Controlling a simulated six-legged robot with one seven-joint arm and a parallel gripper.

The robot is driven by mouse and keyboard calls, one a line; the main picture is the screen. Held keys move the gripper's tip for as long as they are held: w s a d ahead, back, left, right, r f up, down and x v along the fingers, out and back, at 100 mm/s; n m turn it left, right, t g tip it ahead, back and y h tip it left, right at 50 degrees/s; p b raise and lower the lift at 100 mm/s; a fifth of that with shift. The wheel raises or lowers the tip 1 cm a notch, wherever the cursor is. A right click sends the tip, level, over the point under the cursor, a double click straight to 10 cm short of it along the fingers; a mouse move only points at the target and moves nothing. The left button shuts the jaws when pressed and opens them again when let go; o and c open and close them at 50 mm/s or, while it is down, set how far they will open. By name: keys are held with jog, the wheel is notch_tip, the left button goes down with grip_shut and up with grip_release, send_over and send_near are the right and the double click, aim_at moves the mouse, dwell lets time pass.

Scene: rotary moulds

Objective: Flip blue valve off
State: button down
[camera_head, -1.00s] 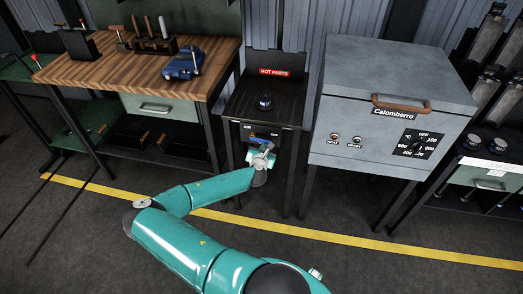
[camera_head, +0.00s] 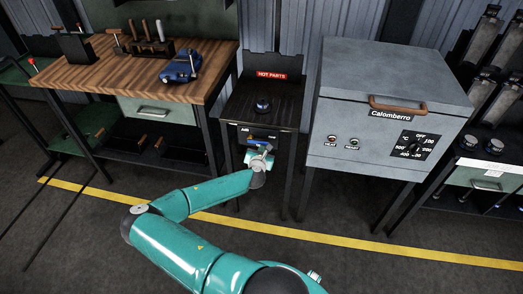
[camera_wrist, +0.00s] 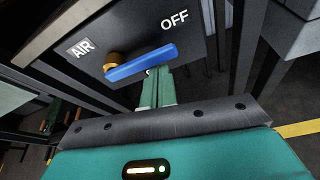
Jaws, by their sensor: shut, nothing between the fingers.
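The blue valve handle (camera_wrist: 142,62) shows in the wrist view on the front panel of the dark stand, turning on a brass fitting (camera_wrist: 114,61). It points right and slightly up, lying below the OFF label, with the AIR label at its left. My gripper (camera_wrist: 154,74) is shut and empty, with its fingertips right at the underside of the handle toward its free end. I cannot tell whether they touch. In the head view my gripper (camera_head: 260,151) is in front of the stand's panel and covers most of the valve.
The dark stand (camera_head: 286,110) carries a HOT PARTS sign (camera_head: 272,76) and a black knob (camera_head: 263,106). A grey Calomberro oven (camera_head: 345,150) stands close at right. A wooden workbench (camera_head: 110,72) with a blue vise (camera_head: 180,67) is at left. The floor in front is clear.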

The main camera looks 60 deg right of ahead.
jog(key=s+a, duration=0.3)
jog(key=a, duration=0.5)
jog(key=shift+s+a+f, duration=0.25)
jog(key=shift+s+a, duration=0.1)
dwell(0.5)
